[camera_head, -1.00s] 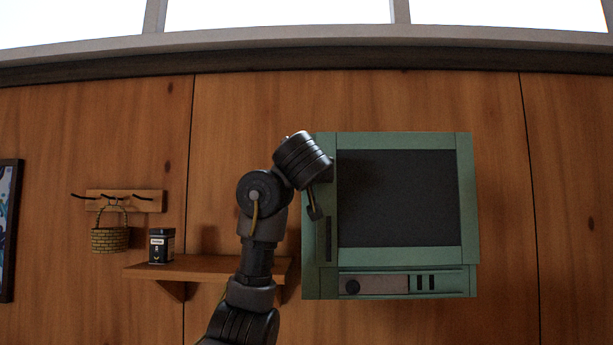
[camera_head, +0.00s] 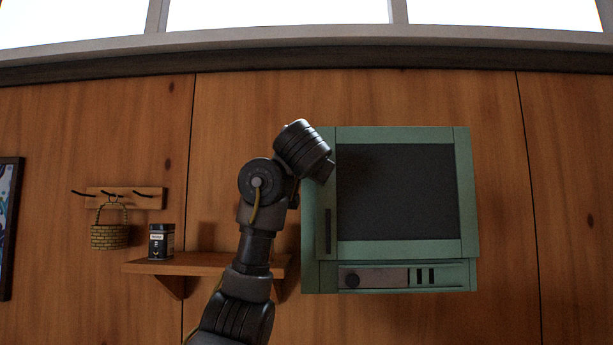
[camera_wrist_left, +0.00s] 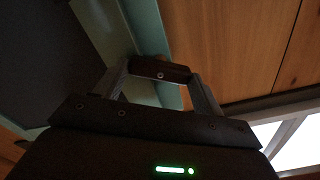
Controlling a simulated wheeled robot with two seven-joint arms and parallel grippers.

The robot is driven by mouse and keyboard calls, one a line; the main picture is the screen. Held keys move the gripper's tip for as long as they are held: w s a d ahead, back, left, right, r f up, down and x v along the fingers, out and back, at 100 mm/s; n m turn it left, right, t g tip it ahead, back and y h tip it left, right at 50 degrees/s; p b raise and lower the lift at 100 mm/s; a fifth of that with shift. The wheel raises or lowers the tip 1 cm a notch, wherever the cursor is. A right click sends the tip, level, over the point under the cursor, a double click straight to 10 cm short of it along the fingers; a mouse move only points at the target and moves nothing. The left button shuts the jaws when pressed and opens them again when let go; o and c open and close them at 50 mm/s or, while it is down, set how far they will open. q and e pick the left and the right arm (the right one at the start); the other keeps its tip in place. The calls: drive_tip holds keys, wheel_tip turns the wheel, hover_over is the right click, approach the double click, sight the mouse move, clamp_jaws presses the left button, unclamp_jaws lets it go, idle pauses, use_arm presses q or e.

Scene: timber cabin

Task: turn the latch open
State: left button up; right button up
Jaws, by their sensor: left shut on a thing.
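A green box-shaped unit (camera_head: 398,134) with a dark front panel (camera_head: 398,190) is on the timber wall. A dark upright bar handle (camera_head: 327,231) is on its left strip. My left gripper (camera_head: 322,170) is at the upper left of the unit, with its fingertips mostly hidden in the head view. In the left wrist view, a short dark brown latch (camera_wrist_left: 160,70) with a screw in it spans between the two fingers of my left gripper (camera_wrist_left: 161,82), beside the green frame edge. The gripper is shut on it. My right gripper is not in view.
A wooden shelf (camera_head: 205,264) holding a dark tin (camera_head: 161,242) is left of my arm. A basket (camera_head: 110,235) hangs from a hook rack (camera_head: 126,198) farther left. The wall right of the unit is clear.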

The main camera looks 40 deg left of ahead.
use_arm(q)
drive_tip(key=m+b, duration=0.4)
drive_tip(key=m, duration=0.8)
drive_tip(key=shift+f, duration=0.1)
idle(0.4)
drive_tip(key=o, duration=1)
drive_tip(key=b+v, duration=0.7)
drive_tip(key=v, duration=0.3)
drive_tip(key=shift+s+d, duration=0.25)
drive_tip(key=shift+s, duration=0.05)
